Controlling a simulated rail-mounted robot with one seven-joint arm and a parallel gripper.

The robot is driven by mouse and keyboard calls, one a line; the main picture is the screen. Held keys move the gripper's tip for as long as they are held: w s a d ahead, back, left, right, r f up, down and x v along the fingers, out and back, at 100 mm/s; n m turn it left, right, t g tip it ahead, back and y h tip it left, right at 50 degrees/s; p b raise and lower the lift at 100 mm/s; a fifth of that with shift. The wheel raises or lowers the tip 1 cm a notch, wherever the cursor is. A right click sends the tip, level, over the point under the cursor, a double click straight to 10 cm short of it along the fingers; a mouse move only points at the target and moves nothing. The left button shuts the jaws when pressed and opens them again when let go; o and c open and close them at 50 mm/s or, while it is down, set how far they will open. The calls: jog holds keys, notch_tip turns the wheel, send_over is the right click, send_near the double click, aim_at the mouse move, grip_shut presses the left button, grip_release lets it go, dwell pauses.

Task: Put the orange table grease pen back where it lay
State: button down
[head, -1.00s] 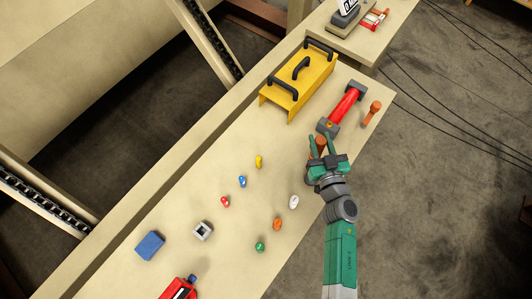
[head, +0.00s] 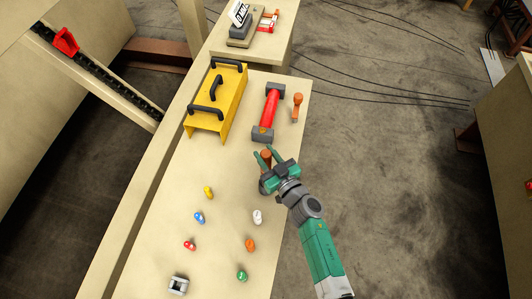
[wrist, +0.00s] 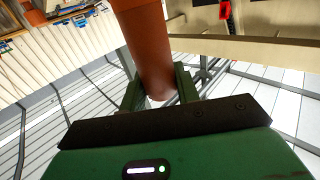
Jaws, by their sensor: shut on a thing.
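The orange-brown, pen-like cylinder (head: 265,157) is between the fingers of my gripper (head: 264,158). In the wrist view the cylinder (wrist: 147,45) stands large between the two green fingers (wrist: 158,92), which are shut on it. In the head view my gripper is over the right part of the pale table (head: 225,160), just below the red roller's near end. Whether the cylinder touches the table cannot be told. A similar orange-brown piece (head: 297,107) stands apart on the table, right of the roller.
The red roller with grey ends (head: 269,111) and a yellow frame with black handles (head: 217,105) lie beyond my gripper. Small yellow (head: 208,192), blue (head: 199,217), red (head: 189,245), white (head: 257,216), orange (head: 250,245) and green (head: 242,275) pieces stand nearer. Bare table lies left of my gripper.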

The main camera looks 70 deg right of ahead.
jog(key=shift+f+b, duration=2.8)
jog(key=shift+f, duration=1.15)
jog(key=c, duration=0.9)
grip_release()
jog(key=shift+c, duration=0.2)
jog(key=v, duration=0.7)
jog(key=shift+s+a+p, duration=0.25)
jog(key=shift+s+p, duration=0.05)
jog(key=shift+p, duration=0.1)
